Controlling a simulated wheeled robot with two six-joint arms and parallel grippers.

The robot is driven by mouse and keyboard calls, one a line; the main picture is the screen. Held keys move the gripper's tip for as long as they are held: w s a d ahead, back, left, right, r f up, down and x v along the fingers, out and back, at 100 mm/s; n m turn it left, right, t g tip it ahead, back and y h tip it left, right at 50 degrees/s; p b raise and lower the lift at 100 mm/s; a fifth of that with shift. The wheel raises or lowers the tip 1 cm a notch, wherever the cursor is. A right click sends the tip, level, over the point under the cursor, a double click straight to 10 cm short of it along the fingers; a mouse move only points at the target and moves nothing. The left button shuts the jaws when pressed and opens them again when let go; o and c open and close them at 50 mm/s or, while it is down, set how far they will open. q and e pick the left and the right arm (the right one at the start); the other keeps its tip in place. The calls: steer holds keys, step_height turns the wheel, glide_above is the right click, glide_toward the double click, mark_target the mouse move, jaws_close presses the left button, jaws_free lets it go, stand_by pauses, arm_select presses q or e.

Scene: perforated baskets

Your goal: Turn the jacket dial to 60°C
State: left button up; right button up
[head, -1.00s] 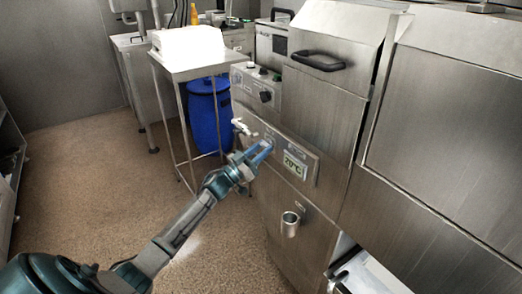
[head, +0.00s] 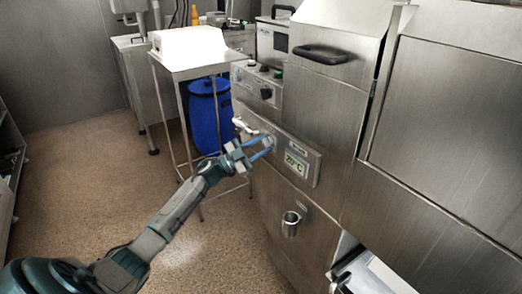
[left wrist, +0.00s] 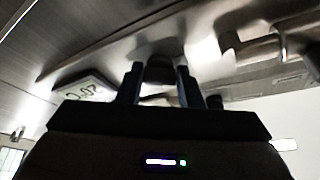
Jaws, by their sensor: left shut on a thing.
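My left gripper (head: 264,148) is at the steel machine's front panel, left of the temperature display. In the left wrist view, the dark jacket dial (left wrist: 160,70) sits between the two fingers of my left gripper (left wrist: 160,82), which is shut on it. In the head view the fingers mostly hide the dial. The display (head: 296,163) appears to read 20°C. In the left wrist view the same display (left wrist: 86,91) is tilted and its digits are inverted. My right gripper is not in view.
A white tap-like handle (head: 243,126) sticks out just above the gripper. A black knob (head: 266,93) is on the upper panel. A small table (head: 178,68) and a blue drum (head: 207,118) stand behind. The floor at left is clear.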

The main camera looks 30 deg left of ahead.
arm_select(q)
steer(key=m+g, duration=0.1)
steer(key=m, duration=0.2)
steer(key=shift+a+m+h+b, duration=0.1)
steer(key=shift+m+h+b, duration=0.2)
steer(key=shift+m, duration=0.1)
steer(key=m+g, duration=0.1)
steer(key=m, duration=0.2)
steer(key=shift+a+r+g, duration=0.1)
steer(key=shift+r+g, duration=0.05)
steer(key=shift+g, duration=0.25)
steer(key=shift+w+r+m+g, duration=0.1)
steer(key=shift+m+g, duration=0.4)
steer(key=shift+m, duration=0.6)
steer(key=shift+r+m+g+b, duration=0.15)
steer(key=shift+m+g, duration=0.15)
steer(key=shift+m, duration=0.65)
steer(key=shift+m+g+b, duration=0.15)
steer(key=shift+m+g, duration=0.15)
steer(key=shift+m, duration=0.65)
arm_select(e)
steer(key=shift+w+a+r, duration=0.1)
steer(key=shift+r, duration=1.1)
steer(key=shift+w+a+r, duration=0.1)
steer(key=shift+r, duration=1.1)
arm_select(q)
steer(key=o, duration=1)
